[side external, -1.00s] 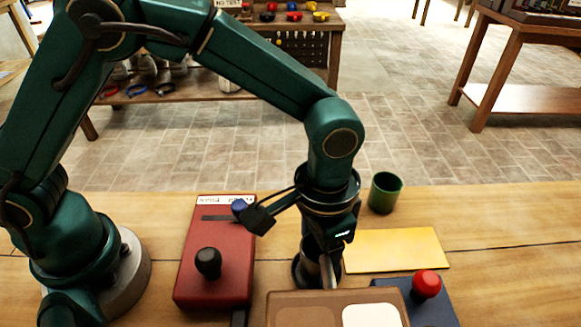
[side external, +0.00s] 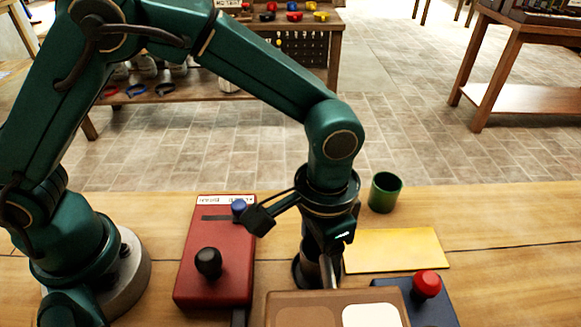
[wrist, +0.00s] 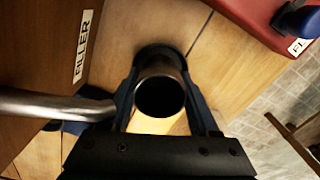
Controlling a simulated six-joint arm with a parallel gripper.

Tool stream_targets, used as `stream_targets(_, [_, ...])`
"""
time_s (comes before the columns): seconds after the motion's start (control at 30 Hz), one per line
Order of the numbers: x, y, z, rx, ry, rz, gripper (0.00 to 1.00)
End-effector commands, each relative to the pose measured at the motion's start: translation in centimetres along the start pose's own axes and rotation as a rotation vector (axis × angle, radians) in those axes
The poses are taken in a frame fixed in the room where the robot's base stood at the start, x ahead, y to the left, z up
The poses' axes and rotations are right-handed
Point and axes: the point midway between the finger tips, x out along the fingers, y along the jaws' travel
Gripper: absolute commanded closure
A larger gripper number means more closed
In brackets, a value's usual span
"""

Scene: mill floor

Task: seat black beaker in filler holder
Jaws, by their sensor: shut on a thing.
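The black beaker (wrist: 161,97) is between the fingers of my gripper (wrist: 163,104) in the wrist view, its open mouth facing the camera. My gripper is shut on it. In the side view the beaker (side external: 311,268) is partly hidden behind my gripper (side external: 325,252). It stands roughly upright, low down at a dark round holder ring (side external: 297,272), which also shows beyond the beaker in the wrist view (wrist: 160,50). Whether the beaker's base is fully down in the ring is hidden. The brown filler (wrist: 97,30) carries a FILLER label, and a metal spout (wrist: 50,105) sticks out beside the beaker.
A red box (side external: 220,270) with a black knob and a blue knob is left of my gripper. A green cup (side external: 384,192) and a yellow plate (side external: 405,251) are at right. A dark blue box (side external: 436,309) with a red button is in front. The back of the table is mostly clear.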

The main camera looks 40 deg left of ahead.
Motion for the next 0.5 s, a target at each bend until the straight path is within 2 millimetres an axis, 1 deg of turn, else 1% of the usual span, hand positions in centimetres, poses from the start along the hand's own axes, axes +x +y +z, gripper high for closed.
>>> stream_targets(0.3, [-0.97, 0.01, -0.05, 0.0, 0.002, 0.001, 1.0])
stream_targets(0.5, [-1.18, 0.01, -0.03, 0.0, 0.001, 0.0, 1.0])
